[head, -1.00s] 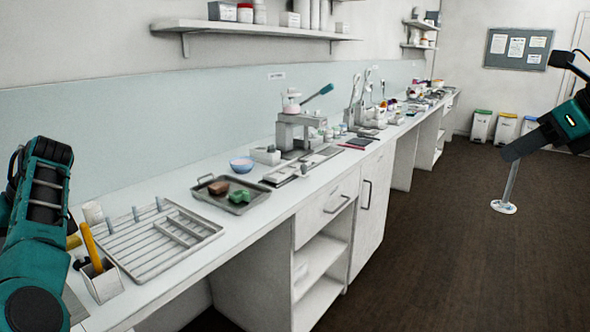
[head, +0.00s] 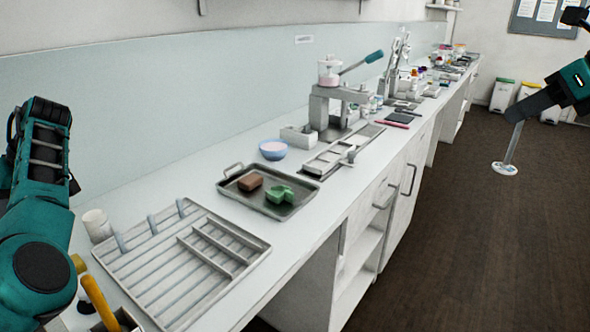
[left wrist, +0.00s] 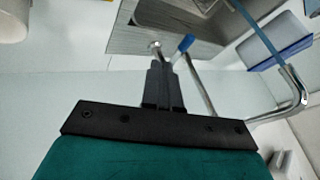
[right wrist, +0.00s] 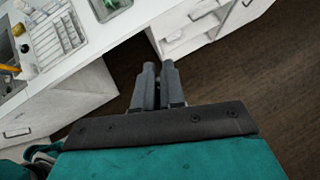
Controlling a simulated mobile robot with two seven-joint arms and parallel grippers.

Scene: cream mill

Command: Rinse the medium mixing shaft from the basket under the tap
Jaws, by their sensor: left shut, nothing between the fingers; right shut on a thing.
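My right gripper (head: 522,112) is shut on a thin grey mixing shaft (head: 514,142) with a white disc at its lower end. The shaft hangs almost upright over the floor, right of the counter. In the right wrist view the right gripper's fingers (right wrist: 158,72) are close together, and the shaft is hidden. My left gripper (left wrist: 160,70) is shut and empty in the left wrist view, near a chrome tap (left wrist: 200,88) with a blue-tipped lever. A metal sink (left wrist: 140,38) lies beyond. I cannot make out the basket for certain.
A ribbed drying rack (head: 150,270) lies on the counter at the near left, with a yellow-handled tool (head: 98,300) beside it. A tray (head: 232,190) holds brown and green pieces. A lever press (head: 325,105) stands farther back. The floor (head: 480,240) at right is clear.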

